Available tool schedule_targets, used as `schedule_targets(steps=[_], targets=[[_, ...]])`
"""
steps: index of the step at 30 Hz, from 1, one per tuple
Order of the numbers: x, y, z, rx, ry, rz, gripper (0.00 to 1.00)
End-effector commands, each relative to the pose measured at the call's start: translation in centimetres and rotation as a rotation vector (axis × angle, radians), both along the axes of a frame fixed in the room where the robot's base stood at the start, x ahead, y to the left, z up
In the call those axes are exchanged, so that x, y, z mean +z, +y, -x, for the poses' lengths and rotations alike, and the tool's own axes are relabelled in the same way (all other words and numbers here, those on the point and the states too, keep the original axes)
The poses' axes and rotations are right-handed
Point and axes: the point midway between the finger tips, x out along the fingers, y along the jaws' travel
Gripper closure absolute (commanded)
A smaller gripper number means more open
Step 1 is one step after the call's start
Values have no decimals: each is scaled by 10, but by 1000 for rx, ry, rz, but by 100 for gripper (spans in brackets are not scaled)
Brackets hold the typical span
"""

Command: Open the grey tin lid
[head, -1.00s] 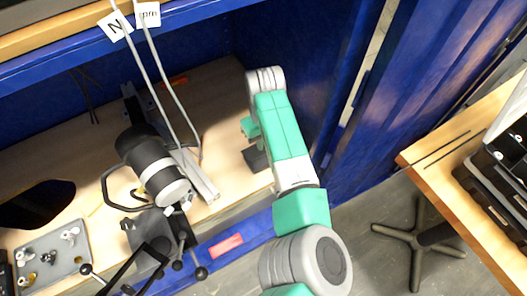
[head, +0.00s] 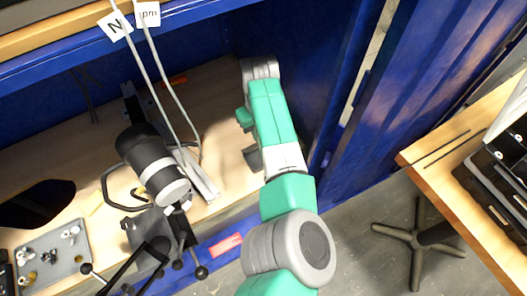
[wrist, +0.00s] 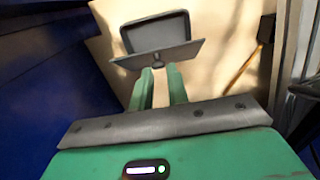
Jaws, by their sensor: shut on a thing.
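The grey tin (wrist: 155,34) lies on the wooden worktop at the top of the wrist view. In the head view a dark grey part of the tin (head: 252,158) shows beside my arm; the rest is hidden.
A black and silver cylinder (head: 152,163) on a stand and a metal rail (head: 196,172) are left of my arm. A grey tray (head: 52,255) of small parts lies at far left. Worktop between rail and tin is clear.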

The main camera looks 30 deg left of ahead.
Motion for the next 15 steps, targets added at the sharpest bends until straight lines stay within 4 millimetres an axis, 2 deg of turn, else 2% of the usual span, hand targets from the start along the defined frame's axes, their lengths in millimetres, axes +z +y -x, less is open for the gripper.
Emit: schedule_targets(steps=[15], targets=[[2, 10, -7, 0, -1, -1, 100]])
